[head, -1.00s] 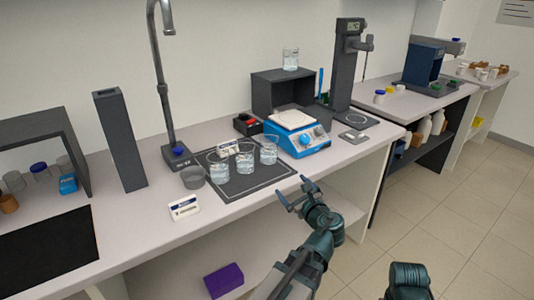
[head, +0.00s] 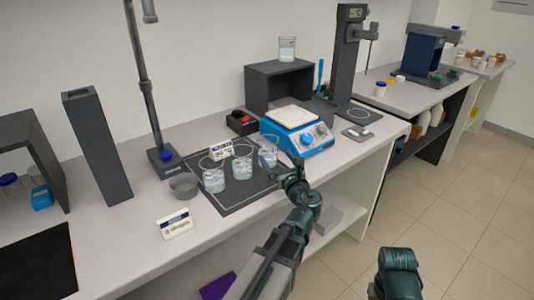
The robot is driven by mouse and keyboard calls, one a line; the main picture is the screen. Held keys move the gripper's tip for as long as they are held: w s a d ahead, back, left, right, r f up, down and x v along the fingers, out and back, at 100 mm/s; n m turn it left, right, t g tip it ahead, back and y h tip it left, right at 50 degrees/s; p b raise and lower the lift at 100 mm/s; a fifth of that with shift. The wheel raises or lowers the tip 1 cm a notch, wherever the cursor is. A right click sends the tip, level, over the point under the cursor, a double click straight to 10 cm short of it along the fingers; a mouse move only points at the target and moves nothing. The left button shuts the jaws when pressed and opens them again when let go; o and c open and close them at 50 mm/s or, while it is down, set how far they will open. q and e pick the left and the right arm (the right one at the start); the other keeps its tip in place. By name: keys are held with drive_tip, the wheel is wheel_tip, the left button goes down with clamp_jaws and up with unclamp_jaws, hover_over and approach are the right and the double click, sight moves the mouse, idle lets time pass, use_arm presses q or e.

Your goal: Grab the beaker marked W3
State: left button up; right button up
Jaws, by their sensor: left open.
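Three clear glass beakers with liquid stand in a slanted row on a dark mat (head: 234,200): a left beaker (head: 213,180), a middle beaker (head: 243,167) and a right beaker (head: 267,151). Another glass beaker (head: 287,49) stands on top of a dark open box. I cannot read a W3 mark on any of them. My left gripper (head: 281,167) is open at the mat's right edge. Its fingers are close to the right beaker and overlap its lower right side; I cannot tell if they touch. My right gripper is out of view.
A grey bowl (head: 184,186) and a tall dark stand (head: 147,90) are left of the beakers. A white label block (head: 175,224) lies in front, another (head: 221,150) behind.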

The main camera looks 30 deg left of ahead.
sight(264, 142)
use_arm(q)
drive_tip(key=x, duration=0.5)
drive_tip(key=shift+w+a, duration=0.25)
drive_tip(key=shift+w, duration=0.05)
drive_tip(key=shift+w+a, duration=0.1)
drive_tip(key=shift+a, duration=0.1)
drive_tip(key=shift+a+f, duration=0.1)
drive_tip(key=x, duration=0.5)
drive_tip(key=shift+f, duration=0.2)
drive_tip(key=c, duration=1.4)
drive_tip(key=shift+r, duration=0.15)
wheel_tip(264, 142, up, 10)
drive_tip(key=p, duration=0.9)
drive_tip(key=shift+p, duration=0.35)
